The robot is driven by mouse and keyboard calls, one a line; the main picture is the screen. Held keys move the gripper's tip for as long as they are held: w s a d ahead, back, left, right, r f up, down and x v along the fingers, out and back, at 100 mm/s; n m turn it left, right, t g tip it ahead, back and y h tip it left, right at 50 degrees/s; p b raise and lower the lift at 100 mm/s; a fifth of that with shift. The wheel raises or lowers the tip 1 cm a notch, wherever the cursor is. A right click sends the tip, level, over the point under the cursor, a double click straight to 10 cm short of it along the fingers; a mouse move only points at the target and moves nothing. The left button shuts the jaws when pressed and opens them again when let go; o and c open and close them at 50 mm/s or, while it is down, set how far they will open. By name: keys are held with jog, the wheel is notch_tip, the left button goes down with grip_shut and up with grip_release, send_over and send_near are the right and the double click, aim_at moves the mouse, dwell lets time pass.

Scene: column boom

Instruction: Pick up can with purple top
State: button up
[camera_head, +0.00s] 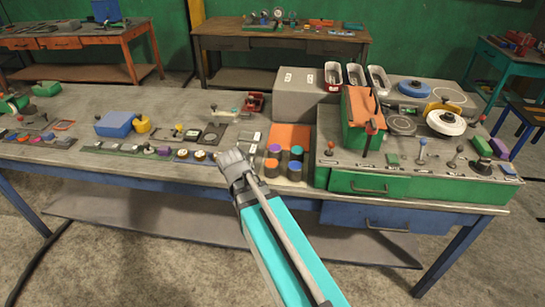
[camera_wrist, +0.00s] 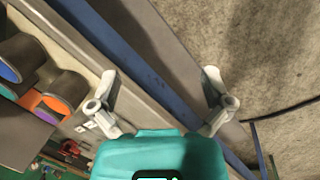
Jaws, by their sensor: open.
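The can with the purple top (camera_head: 275,149) stands upright on the bench at the back left of a tight group of cans. Beside it are a can with a teal top (camera_head: 297,151), one with an orange top (camera_head: 271,164) in front, and one with a blue top (camera_head: 295,167). My gripper (camera_head: 226,160) is left of the group, apart from the cans. In the wrist view my gripper (camera_wrist: 160,98) is open and empty, above the bench's front edge.
Small switches, a blue block (camera_head: 115,123) and a yellow part (camera_head: 142,124) lie on the bench (camera_head: 60,162) to the left. An orange mat (camera_head: 290,135) lies behind the cans.

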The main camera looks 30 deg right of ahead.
jog(key=w+d+n+t+h+b, duration=0.1)
jog(key=w+d+n+h+b, duration=0.4)
jog(key=w+n, duration=0.4)
jog(key=n+t+h+b, duration=0.1)
jog(key=n+h, duration=0.4)
jog(key=n, duration=0.1)
send_near(271, 149)
jog(key=shift+s+a+f, duration=0.2)
jog(key=shift+s+a, duration=0.1)
jog(key=shift+a, duration=0.2)
jog(key=shift+s+a+f, duration=0.2)
jog(key=shift+s+a, duration=0.1)
jog(key=shift+a, duration=0.15)
jog(key=shift+w+r+n+h+b, duration=0.35)
jog(key=shift+w+r+n+h, duration=0.2)
jog(key=shift+n, duration=0.25)
jog(key=shift+d+f, duration=0.1)
jog(key=shift+b+x, duration=1.65)
jog(key=shift+x, duration=2.65)
jog(key=shift+w+f, duration=0.1)
jog(key=shift+b+x, duration=1.05)
jog(key=shift+x, duration=1.45)
